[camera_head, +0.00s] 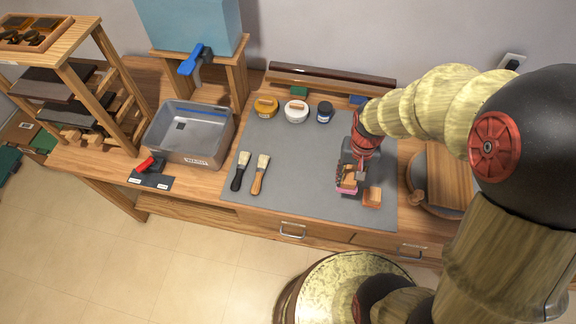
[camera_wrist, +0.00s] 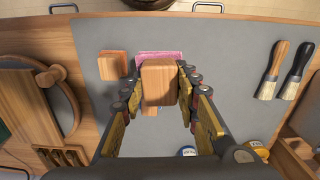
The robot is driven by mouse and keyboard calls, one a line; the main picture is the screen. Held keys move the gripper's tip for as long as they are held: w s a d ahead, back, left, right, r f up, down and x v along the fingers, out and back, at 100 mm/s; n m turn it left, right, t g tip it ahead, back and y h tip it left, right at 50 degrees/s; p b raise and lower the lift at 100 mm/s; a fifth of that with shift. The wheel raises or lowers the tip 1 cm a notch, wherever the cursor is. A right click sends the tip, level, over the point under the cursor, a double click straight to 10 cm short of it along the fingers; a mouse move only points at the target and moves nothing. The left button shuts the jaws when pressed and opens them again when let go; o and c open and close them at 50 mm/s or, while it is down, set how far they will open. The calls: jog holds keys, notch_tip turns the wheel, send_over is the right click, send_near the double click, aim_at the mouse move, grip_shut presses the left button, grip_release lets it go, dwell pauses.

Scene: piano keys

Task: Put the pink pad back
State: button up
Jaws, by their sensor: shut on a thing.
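The pink pad (camera_wrist: 160,55) shows as a pink base under a wooden block (camera_wrist: 158,82) in the wrist view. My gripper (camera_wrist: 158,88) is shut on the wooden block, one finger on each side. In the head view the pink pad (camera_head: 346,191) shows as a thin pink edge below my gripper (camera_head: 350,176), near the front right of the grey mat. I cannot tell whether it touches the mat. A similar orange pad with a wooden block (camera_head: 372,197) lies just right of it; it also shows in the wrist view (camera_wrist: 113,65).
The grey mat (camera_head: 300,165) also holds two brushes (camera_head: 260,174) and several jars (camera_head: 296,111). A grey bin (camera_head: 190,133) and a wooden rack (camera_head: 95,70) stand at left. A round wooden board (camera_head: 448,180) is at right. The mat's middle is clear.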

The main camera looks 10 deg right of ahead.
jog(key=shift+w+a+f, duration=0.1)
jog(key=shift+a+f, duration=0.3)
jog(key=shift+a, duration=0.45)
jog(key=shift+m, duration=0.3)
jog(key=w+a+f+b, duration=0.1)
jog(key=w+f, duration=0.2)
jog(key=w, duration=0.1)
jog(key=w+a+f, duration=0.1)
jog(key=w+f, duration=0.2)
jog(key=w, duration=0.1)
jog(key=w+f+b, duration=0.1)
jog(key=w+f, duration=0.2)
jog(key=w, duration=0.1)
jog(key=shift+w+a+b, duration=0.25)
jog(key=shift+a+b, duration=0.1)
jog(key=shift+a, duration=0.05)
jog(key=shift+w+a+f, duration=0.1)
jog(key=shift+w+f, duration=0.2)
jog(key=shift+f, duration=0.1)
jog(key=shift+f+b, duration=0.5)
jog(key=shift+f, duration=1)
jog(key=shift+f, duration=0.15)
jog(key=o, duration=1.1)
